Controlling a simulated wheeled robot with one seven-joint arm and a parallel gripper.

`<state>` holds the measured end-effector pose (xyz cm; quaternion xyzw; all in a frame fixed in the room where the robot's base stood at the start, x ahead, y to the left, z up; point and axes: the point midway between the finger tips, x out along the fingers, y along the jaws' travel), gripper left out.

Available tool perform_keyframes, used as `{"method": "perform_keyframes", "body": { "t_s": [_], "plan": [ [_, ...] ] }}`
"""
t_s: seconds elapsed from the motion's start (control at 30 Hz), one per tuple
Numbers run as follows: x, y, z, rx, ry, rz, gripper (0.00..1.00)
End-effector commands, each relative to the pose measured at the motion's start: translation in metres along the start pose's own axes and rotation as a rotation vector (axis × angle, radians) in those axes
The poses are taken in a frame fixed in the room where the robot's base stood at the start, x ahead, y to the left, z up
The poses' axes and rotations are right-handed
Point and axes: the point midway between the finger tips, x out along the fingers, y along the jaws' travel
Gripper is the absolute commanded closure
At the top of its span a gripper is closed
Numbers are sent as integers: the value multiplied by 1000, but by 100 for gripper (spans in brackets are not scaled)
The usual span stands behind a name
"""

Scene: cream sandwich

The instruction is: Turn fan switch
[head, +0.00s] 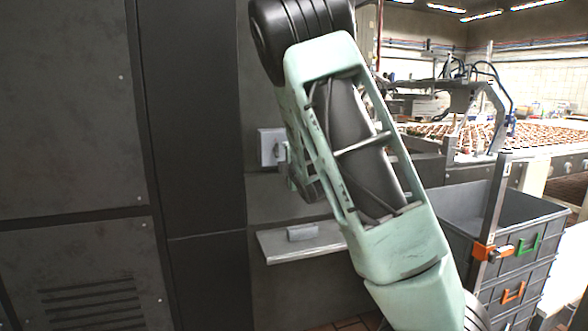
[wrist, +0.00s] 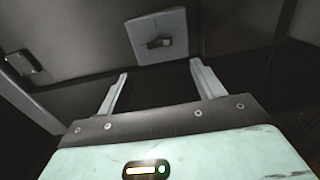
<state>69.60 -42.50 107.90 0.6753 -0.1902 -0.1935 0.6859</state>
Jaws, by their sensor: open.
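The fan switch (wrist: 176,28) is a light square plate with a small dark knob (wrist: 158,43) at its middle, mounted on the dark wall panel. In the head view the switch plate (head: 266,142) shows just left of my arm, which hides part of it. My gripper (wrist: 159,68) is open and empty in the wrist view. Its two fingers are spread wide and point toward the plate, with the knob beyond and between the fingertips. No contact with the knob is visible. In the head view the gripper is mostly hidden behind my pale green arm.
A narrow shelf (head: 280,247) with a small grey block (head: 303,232) on it juts from the wall below the switch. Stacked grey crates (head: 515,262) and a conveyor (head: 560,150) with many brown items stand to the right. Dark cabinet panels (head: 70,100) fill the left.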

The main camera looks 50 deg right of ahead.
Motion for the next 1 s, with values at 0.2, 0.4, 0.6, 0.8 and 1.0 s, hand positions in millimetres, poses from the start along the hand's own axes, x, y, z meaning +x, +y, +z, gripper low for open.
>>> {"method": "perform_keyframes", "body": {
  "t_s": [0.2, 0.4, 0.6, 0.8, 1.0],
  "plan": [
    [-42, 0, 0, 3, 0, -1, 33],
    [-60, 0, 0, 0, 1, -1, 33],
    [-62, 0, 0, 0, 1, -1, 33],
    [-62, 0, 0, 0, 1, -1, 33],
    [-62, 0, 0, 0, 1, -1, 33]
  ]
}}
